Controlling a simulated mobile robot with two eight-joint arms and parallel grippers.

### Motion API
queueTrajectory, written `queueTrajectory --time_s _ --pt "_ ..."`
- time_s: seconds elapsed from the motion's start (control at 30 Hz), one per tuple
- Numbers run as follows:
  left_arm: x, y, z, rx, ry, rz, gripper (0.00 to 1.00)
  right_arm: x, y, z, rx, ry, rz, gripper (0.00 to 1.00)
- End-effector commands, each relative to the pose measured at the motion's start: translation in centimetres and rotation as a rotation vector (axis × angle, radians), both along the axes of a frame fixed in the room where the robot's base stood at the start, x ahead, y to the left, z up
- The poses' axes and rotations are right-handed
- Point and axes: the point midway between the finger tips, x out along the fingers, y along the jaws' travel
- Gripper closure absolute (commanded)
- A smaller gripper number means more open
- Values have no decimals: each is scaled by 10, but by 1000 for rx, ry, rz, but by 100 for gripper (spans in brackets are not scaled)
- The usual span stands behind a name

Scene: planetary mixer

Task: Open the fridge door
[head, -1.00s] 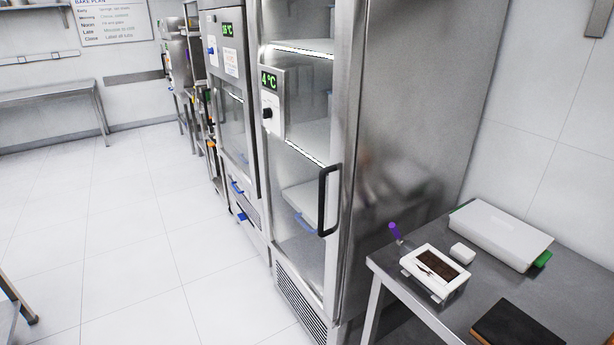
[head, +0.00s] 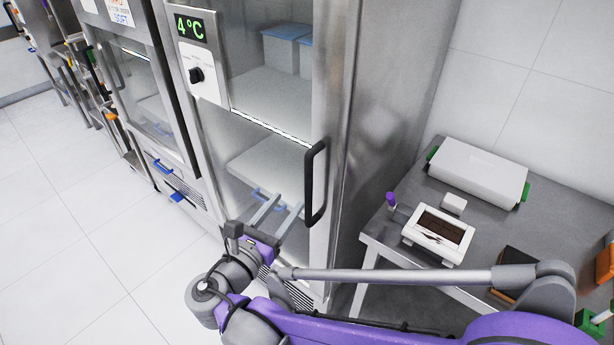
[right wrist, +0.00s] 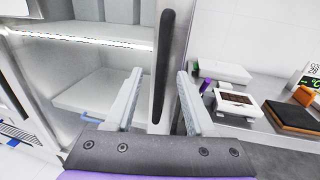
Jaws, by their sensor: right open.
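The fridge (head: 335,120) is a tall steel cabinet with a glass door (head: 262,150), which looks closed. Its black vertical bar handle (head: 315,185) is on the door's right edge. My right gripper (head: 290,201) is open, its two grey fingers pointing at the door just left of and below the handle's middle in the head view. In the right wrist view the handle (right wrist: 163,65) appears between the two open fingers (right wrist: 159,75), nearer the right one. I cannot tell whether the fingertips reach around it; nothing is gripped. My left gripper is out of view.
A steel table (head: 400,220) stands right of the fridge, holding a white box (head: 480,170), a white tray with dark contents (head: 438,232) and a dark board. Another glass-fronted unit (head: 135,80) stands to the left. The floor (head: 70,230) at left is clear.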

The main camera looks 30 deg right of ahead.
Motion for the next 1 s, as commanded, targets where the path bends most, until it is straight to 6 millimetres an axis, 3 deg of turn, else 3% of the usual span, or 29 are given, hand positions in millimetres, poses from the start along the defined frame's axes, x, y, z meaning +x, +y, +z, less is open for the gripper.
queueTrajectory --time_s 0.5,0.7,1.0 --pt "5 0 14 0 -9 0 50 48 -73 2 -3 -1 -4 45" --pt "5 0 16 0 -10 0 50 57 -86 1 -2 0 0 45" --pt "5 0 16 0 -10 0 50 58 -87 1 -1 0 0 45"
